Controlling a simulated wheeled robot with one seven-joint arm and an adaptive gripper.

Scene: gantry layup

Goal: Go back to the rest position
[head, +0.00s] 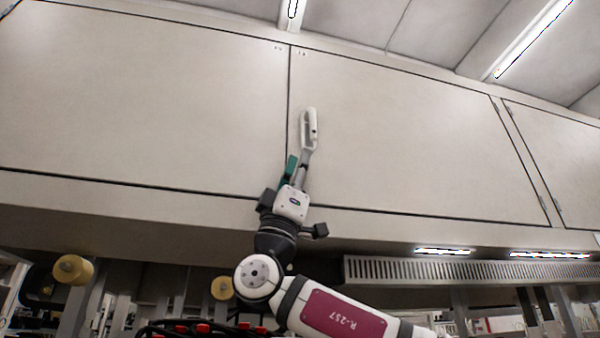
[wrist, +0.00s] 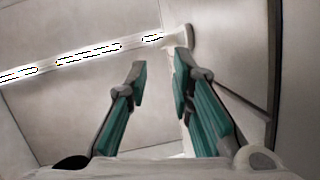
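My gripper (head: 297,167) is raised in front of the overhead cabinet front in the head view. In the wrist view my gripper (wrist: 158,82) has its two teal-padded fingers apart, with an empty gap between the tips. A white loop handle (head: 309,128) is on the middle cabinet door, near its left edge, just above the fingers in the head view. The handle (wrist: 180,38) shows beyond the right fingertip in the wrist view, partly hidden by that finger. I cannot tell whether they touch.
The left cabinet door (head: 140,95), middle door (head: 410,140) and right door (head: 565,150) look closed. A slotted vent strip (head: 450,270) runs below them at the right. Yellow rollers (head: 73,269) and black cables with red parts (head: 205,329) are lower down.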

